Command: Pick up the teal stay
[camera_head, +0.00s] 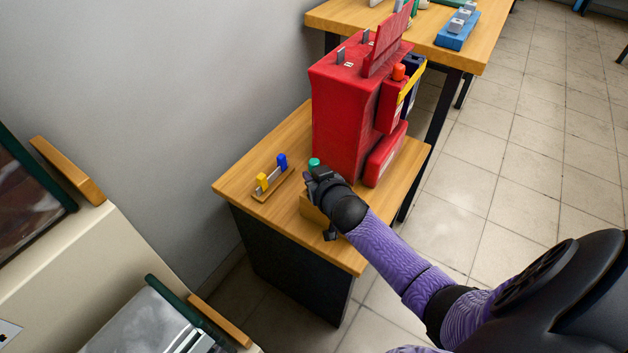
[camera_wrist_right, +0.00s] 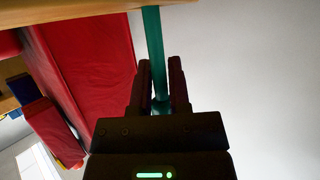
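The teal stay (camera_wrist_right: 153,40) is a slim teal rod. In the right wrist view it runs from the wooden surface at the top edge in between the two dark fingers of my right gripper (camera_wrist_right: 160,82). The fingers lie close on both sides of it; whether they press on it I cannot tell. In the head view, a small teal end (camera_head: 314,162) shows just beyond my right gripper (camera_head: 316,178), above the small wooden table. The gripper hides the rest of the stay. My left gripper is not in view.
A large red bag (camera_head: 340,120) stands close behind my right gripper. A wooden stand with yellow and blue pieces (camera_head: 271,180) is to the left on the small table (camera_head: 240,190). A wooden block (camera_head: 310,210) shows below the gripper. A wall is at the left.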

